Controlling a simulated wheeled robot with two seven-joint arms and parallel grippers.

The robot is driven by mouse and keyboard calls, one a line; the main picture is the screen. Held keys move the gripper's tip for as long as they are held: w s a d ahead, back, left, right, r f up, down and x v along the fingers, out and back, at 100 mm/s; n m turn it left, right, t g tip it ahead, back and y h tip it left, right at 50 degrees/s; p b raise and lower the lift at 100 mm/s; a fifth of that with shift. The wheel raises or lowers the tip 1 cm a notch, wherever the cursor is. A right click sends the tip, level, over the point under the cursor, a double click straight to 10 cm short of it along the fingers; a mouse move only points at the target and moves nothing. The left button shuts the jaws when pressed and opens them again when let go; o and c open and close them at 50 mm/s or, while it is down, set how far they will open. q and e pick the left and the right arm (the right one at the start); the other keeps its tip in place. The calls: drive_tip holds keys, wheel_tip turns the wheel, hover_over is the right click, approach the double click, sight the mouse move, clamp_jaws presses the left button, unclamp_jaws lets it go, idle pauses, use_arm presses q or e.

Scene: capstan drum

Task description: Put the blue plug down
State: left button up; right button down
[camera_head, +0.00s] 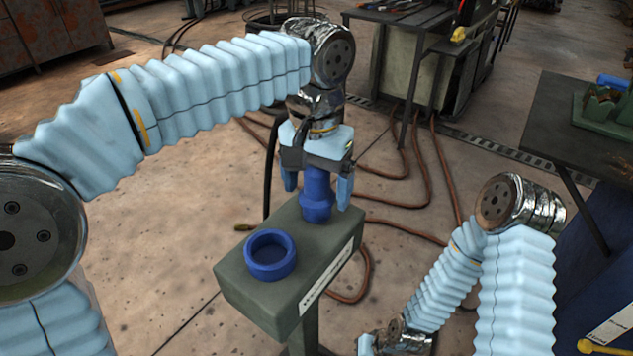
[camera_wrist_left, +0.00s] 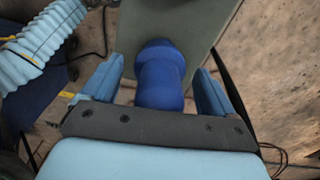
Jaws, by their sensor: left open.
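The blue plug (camera_head: 317,194) stands upright at the far right end of the green-grey stand top (camera_head: 248,290). My left gripper (camera_head: 317,190) is above it and open, with one blue finger on each side of the plug. In the left wrist view the plug (camera_wrist_left: 160,75) lies between the spread fingers (camera_wrist_left: 160,92), with gaps on both sides. A blue ring-shaped socket (camera_head: 270,254) sits on the near part of the stand and looks empty. My right gripper is not clearly visible; my right arm folds down at the lower right.
A dark table with a green fixture (camera_head: 605,106) stands at the right. A metal cabinet (camera_head: 420,70) is at the back. Brown hoses (camera_head: 400,204) lie on the floor behind the stand. A white label strip (camera_head: 325,276) is on the stand's side.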

use_arm(q)
wheel_tip(320, 180, up, 12)
drive_tip(key=p, duration=0.3)
drive_tip(key=shift+f, duration=0.25)
drive_tip(key=shift+r, duration=0.4)
